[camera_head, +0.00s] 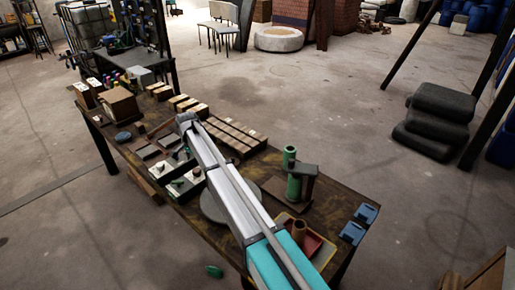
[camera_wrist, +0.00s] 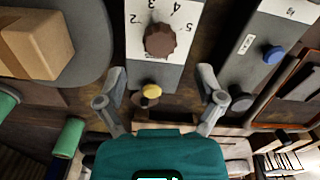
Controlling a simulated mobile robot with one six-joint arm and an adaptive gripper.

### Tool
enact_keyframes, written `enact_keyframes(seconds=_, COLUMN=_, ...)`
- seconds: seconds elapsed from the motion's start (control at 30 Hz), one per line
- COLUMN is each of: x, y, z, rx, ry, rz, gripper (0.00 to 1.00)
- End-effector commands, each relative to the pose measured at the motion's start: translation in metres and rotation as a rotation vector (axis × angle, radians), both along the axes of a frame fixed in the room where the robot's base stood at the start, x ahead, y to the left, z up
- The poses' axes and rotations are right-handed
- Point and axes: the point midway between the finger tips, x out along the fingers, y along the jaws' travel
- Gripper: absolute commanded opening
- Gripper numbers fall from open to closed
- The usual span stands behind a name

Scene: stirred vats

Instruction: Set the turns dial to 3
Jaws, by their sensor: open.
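The turns dial (camera_wrist: 159,40) is a brown scalloped knob on a pale plate (camera_wrist: 140,66) with numerals around it, seen in the wrist view. I cannot tell which numeral it points to. A yellow button (camera_wrist: 152,91) sits below it in the picture. My gripper (camera_wrist: 161,76) is open and empty, its two grey fingers spread wide to either side of the dial box's near end. The dial appears ahead of the fingertips, not between them. In the head view my arm reaches over the table, and the fingers cannot be made out.
A second box with a blue knob (camera_wrist: 273,54) stands right of the dial box. A cardboard box (camera_wrist: 36,42) rests on a grey round plate at left. Green cylinders (camera_wrist: 68,137) lie lower left. The table (camera_head: 333,194) also bears wooden blocks (camera_head: 228,138) and a green post (camera_head: 293,187).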

Motion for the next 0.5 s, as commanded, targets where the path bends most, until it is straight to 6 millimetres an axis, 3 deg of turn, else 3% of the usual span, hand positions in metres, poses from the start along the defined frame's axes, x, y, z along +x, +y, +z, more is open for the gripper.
enact_keyframes(seconds=0.5, x=0.0, y=0.0, z=0.048, rx=0.0, ry=0.0, rz=0.001, gripper=0.87)
